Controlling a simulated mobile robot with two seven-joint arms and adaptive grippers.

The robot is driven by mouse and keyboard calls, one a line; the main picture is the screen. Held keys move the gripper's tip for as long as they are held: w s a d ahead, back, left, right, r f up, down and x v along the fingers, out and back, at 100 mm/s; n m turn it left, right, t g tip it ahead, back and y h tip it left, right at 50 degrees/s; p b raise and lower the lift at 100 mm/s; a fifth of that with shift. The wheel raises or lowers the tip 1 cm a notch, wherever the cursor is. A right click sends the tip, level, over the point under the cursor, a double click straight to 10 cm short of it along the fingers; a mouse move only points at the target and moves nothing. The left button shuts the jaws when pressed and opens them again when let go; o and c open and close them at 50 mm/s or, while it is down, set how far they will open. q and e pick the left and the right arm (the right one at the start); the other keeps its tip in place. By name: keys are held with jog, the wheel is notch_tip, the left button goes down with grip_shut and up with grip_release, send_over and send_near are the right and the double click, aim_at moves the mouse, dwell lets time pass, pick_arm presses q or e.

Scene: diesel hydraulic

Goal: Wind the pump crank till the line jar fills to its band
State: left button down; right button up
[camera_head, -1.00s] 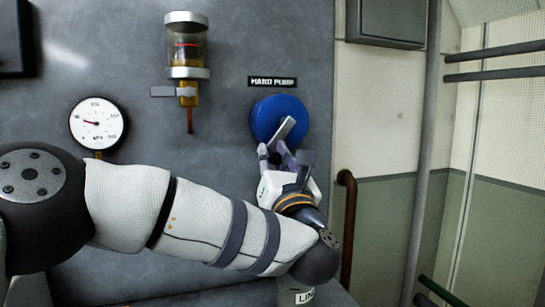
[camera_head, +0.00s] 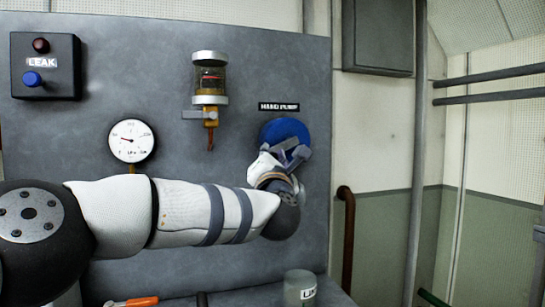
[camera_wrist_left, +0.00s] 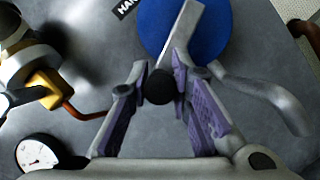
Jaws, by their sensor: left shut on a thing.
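The hand pump's blue disc (camera_head: 284,129) is on the grey panel under its label (camera_head: 279,106). The pale crank arm (camera_wrist_left: 186,35) crosses the disc in the left wrist view. My left gripper (camera_head: 281,158) is at the crank, partly hiding it. Its purple-padded fingers (camera_wrist_left: 165,100) are closed around the black crank knob (camera_wrist_left: 160,87). The line jar (camera_head: 209,78) is clear with metal caps and a red band. Amber shows low in it, but its exact level is hard to read. My right gripper is not in view.
A round gauge (camera_head: 132,141) is left of the jar, and a dark box (camera_head: 46,65) marked LEAK carries a blue and a dark red button. A grey labelled container (camera_head: 299,287) stands below the pump. A brown pipe (camera_head: 347,238) rises at the panel's right edge.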

pick_arm(q)
jog(key=shift+a+r+m, duration=0.15)
jog(key=shift+r+m, duration=0.15)
jog(key=shift+r, duration=0.05)
jog(key=c, duration=1.4)
grip_release()
jog(key=shift+f, duration=0.1)
jog(key=shift+c, duration=0.2)
jog(key=v, duration=1.2)
jog(key=shift+a, duration=0.1)
